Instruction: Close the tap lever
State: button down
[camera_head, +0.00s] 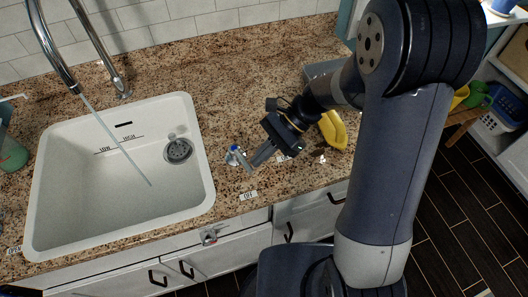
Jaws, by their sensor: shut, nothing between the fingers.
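The tap's chrome spout (47,42) arches over the white sink at the left, and a thin stream of water (112,135) falls from it into the basin. A small metal tap lever (235,157) with a blue spot on top stands on the granite counter, right of the sink. My gripper (254,163) is shut and empty, pointing down-left, with its tips just right of the lever. I cannot tell whether they touch it. A small label (248,196) lies on the counter in front of the lever; another is partly hidden beside my gripper.
The white sink (50,190) has a drain at its right side. A yellow item (333,130) lies on the counter behind my gripper. Cabinets with dark handles (187,269) run below the counter edge. The counter behind the lever is clear.

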jog(key=shift+s+a+m+t+y, duration=0.2)
jog(key=shift+s+m+t+y, duration=0.1)
jog(key=shift+s+m+t, duration=0.3)
jog(key=shift+s+a, duration=0.25)
jog(key=shift+a, duration=0.1)
jog(key=shift+d, duration=0.15)
